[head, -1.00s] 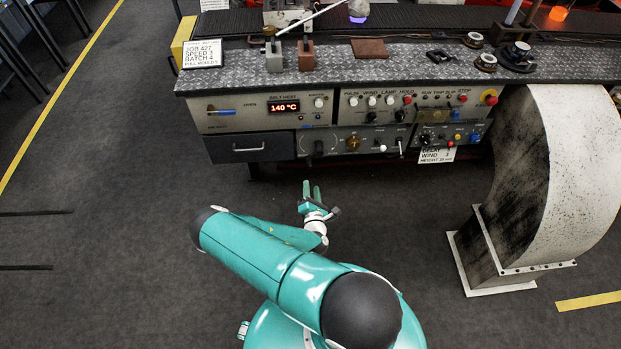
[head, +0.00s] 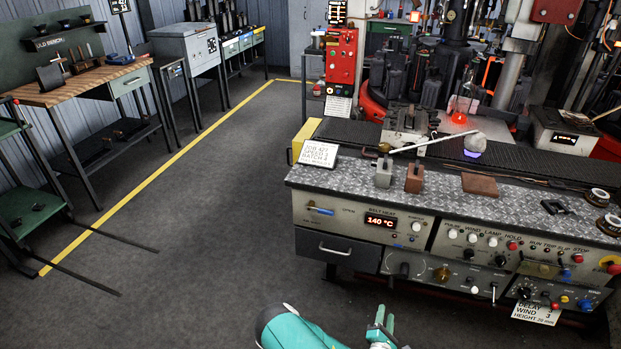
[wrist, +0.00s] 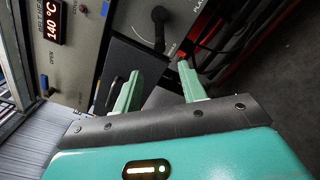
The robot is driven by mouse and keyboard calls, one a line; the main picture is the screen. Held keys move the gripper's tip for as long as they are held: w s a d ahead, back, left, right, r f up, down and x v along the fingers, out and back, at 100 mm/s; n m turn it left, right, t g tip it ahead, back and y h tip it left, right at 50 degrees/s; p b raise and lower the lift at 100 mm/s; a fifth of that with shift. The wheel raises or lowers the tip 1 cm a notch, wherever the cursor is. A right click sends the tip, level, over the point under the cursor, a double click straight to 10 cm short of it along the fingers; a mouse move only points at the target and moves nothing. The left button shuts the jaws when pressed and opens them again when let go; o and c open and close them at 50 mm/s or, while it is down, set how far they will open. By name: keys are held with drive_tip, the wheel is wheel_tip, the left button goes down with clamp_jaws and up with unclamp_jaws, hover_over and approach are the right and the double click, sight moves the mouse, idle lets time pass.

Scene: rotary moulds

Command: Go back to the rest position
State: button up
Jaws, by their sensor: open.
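My gripper (head: 381,325) shows at the bottom edge of the head view, in front of the control desk. In the wrist view my gripper (wrist: 160,82) has its two green fingers spread apart with nothing between them. Beyond the fingers is the front of the control desk (wrist: 80,45), seen tilted, with a dark lever and the red 140 °C display (wrist: 52,20). The fingers appear apart from the panel, though the exact gap cannot be told.
The control desk (head: 350,215) stands at the right, with a dark drawer (head: 336,250), knobs and loose blocks on top. A wooden bench (head: 85,82) and a green rack (head: 28,205) stand at the left.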

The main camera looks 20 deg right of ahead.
drive_tip(key=w+a+r+m+g+y, duration=0.2)
drive_tip(key=w+a+r+m+g, duration=0.5)
drive_tip(key=w+r+m, duration=0.45)
drive_tip(key=s+a+r+m+y, duration=0.1)
drive_tip(key=a+r+m+y, duration=0.15)
drive_tip(key=a+r, duration=0.45)
drive_tip(key=a+r+m+y, duration=0.1)
drive_tip(key=a+r+y, duration=0.2)
drive_tip(key=r, duration=0.7)
drive_tip(key=s+a+r+m+y, duration=0.1)
drive_tip(key=a+r+m+y, duration=0.1)
drive_tip(key=a+r, duration=0.5)
drive_tip(key=s+r+m+g, duration=0.1)
drive_tip(key=s+r, duration=0.8)
drive_tip(key=s, duration=0.3)
drive_tip(key=s+a+r+m+g, duration=0.1)
drive_tip(key=s+r, duration=0.9)
drive_tip(key=s, duration=0.3)
drive_tip(key=shift+s+y, duration=0.2)
drive_tip(key=shift+y, duration=0.25)
